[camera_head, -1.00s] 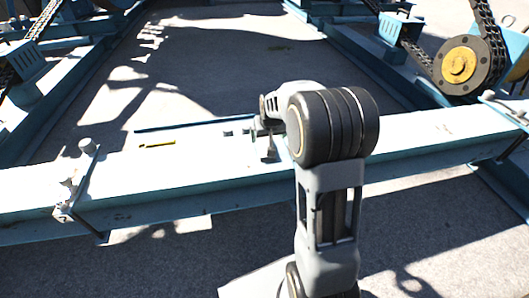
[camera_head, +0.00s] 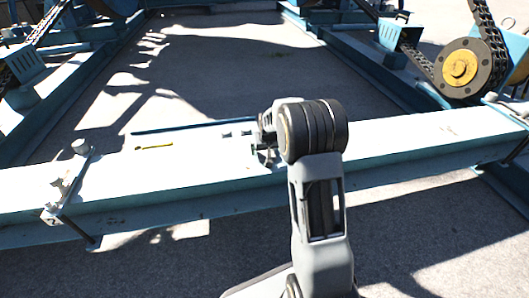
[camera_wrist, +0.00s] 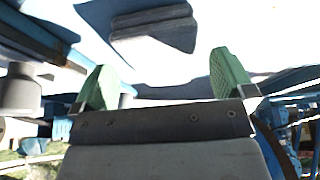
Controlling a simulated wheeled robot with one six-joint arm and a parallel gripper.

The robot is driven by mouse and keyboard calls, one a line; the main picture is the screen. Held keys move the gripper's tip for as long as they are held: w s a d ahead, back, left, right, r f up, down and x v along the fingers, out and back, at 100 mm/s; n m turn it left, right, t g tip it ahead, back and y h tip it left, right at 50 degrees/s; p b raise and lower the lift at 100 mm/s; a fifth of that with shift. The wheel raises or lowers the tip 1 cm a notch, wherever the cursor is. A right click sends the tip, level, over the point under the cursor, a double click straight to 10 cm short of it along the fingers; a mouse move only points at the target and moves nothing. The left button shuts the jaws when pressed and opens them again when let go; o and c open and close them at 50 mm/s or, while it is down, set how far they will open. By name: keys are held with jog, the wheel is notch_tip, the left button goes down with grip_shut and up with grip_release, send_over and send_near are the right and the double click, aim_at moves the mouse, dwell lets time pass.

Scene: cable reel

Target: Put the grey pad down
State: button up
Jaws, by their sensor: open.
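Two small grey pads lie on the pale top of the beam (camera_head: 400,137). In the head view the left pad (camera_head: 227,134) and the right pad (camera_head: 246,133) sit just left of my gripper (camera_head: 265,157). In the wrist view they are at the top, one pad (camera_wrist: 150,17) close beside the other (camera_wrist: 160,38); I cannot tell whether they touch. My gripper (camera_wrist: 165,78) has green fingers spread wide, with nothing between them, and the pads are apart from the fingertips. In the head view my arm partly hides the gripper.
A yellow marker-like stick (camera_head: 154,147) lies on the beam left of the pads. Bolted clamps (camera_head: 70,180) stand at the beam's left end. A chain and yellow-hubbed sprocket (camera_head: 460,68) are at the right. Concrete floor (camera_head: 220,75) lies open beyond the beam.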

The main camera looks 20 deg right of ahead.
jog(key=shift+x, duration=1)
jog(key=shift+c, duration=0.4)
jog(key=c, duration=0.9)
jog(key=shift+r, duration=0.1)
jog(key=shift+c, duration=0.2)
